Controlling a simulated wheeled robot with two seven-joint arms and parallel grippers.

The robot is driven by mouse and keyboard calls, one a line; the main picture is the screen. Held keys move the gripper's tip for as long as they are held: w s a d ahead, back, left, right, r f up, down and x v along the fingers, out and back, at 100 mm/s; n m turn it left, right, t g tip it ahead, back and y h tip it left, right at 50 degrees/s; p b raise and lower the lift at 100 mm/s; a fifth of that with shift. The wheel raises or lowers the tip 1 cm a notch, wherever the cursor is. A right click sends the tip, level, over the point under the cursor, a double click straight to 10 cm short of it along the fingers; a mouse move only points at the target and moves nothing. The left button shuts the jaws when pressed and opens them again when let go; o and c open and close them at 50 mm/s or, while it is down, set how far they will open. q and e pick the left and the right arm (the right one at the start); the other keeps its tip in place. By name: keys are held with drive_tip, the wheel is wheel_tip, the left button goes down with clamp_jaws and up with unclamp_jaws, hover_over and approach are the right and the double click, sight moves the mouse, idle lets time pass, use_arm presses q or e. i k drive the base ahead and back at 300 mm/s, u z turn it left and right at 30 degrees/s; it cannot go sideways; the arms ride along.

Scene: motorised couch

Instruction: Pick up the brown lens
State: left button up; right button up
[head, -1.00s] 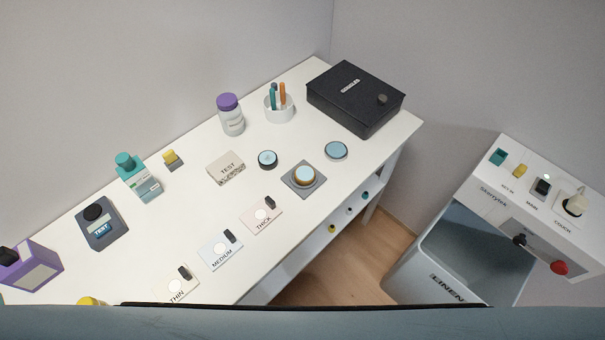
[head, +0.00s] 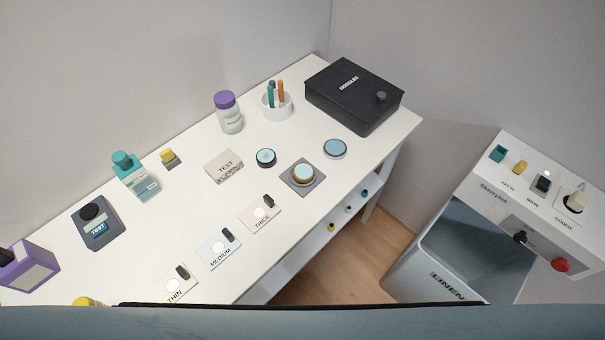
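The brown lens (head: 303,174) sits on a small grey square stand on the white table. It has a brown-gold rim and a pale blue top. Two other round lenses with pale blue tops lie nearby: one with a black rim (head: 266,158) to its left and one with a grey rim (head: 335,149) to its upper right. Neither of my grippers shows in the head view.
The white table (head: 190,198) also carries THIN, MEDIUM and THICK cards (head: 260,214), a TEST box (head: 225,167), a purple-capped jar (head: 229,113), a pen cup (head: 277,103) and a black box (head: 354,96). A LINEN bin (head: 450,280) stands right, below a control panel.

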sight(304, 173)
drive_tip(key=u, duration=2)
drive_tip(key=k, duration=0.4)
drive_tip(key=z, duration=1.15)
